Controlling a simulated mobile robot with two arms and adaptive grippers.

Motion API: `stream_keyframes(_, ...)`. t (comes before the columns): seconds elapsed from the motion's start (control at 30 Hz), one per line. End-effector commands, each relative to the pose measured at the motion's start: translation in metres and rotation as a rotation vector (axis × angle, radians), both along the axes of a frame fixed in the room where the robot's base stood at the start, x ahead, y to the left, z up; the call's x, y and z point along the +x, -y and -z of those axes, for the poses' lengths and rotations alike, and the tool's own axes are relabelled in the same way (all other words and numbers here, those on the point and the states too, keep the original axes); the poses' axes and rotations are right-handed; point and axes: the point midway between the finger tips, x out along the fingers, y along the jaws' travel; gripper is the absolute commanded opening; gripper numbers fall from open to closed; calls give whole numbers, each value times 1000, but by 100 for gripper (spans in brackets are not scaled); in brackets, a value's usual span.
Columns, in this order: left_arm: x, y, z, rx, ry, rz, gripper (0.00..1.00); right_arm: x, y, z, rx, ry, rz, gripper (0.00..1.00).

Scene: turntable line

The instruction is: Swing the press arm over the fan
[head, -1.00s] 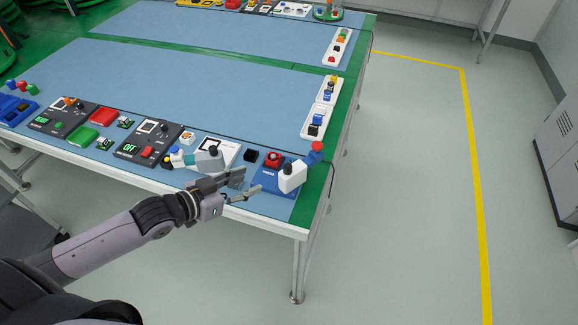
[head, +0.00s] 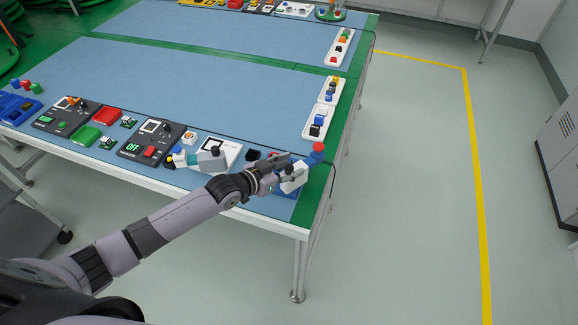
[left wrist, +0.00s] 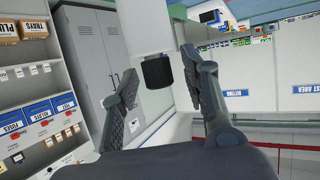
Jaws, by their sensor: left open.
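The press arm is a white block (head: 294,183) with a blue lever and red knob (head: 318,147), at the right front corner of the table. It stands by a blue base (head: 287,192), now partly hidden by my left gripper. My left gripper (head: 289,166) is open at the press arm, its fingers overlapping the white block in the head view. In the left wrist view, a white body with a black cylindrical end (left wrist: 156,71) appears between the open fingers; contact cannot be told. A small black block (head: 253,155) lies just left of the base; I cannot tell whether it is the fan.
Black devices (head: 151,139), red and green blocks sit further left. White trays (head: 318,122) line the right edge. The middle of the blue mat (head: 200,75) is clear.

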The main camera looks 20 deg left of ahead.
Motion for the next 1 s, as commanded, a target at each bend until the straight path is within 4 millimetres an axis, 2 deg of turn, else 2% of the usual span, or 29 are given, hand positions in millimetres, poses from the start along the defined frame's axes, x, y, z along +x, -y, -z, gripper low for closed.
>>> stream_keyframes(0.27,1,1,1,0,0,0,41,0,0,0,0,0,0,40)
stream_keyframes(0.9,1,1,1,0,0,0,0,0,0,0,0,-1,0,40)
stream_keyframes(1.0,1,1,1,-1,0,0,0,0,0,0,0,-1,0,40)
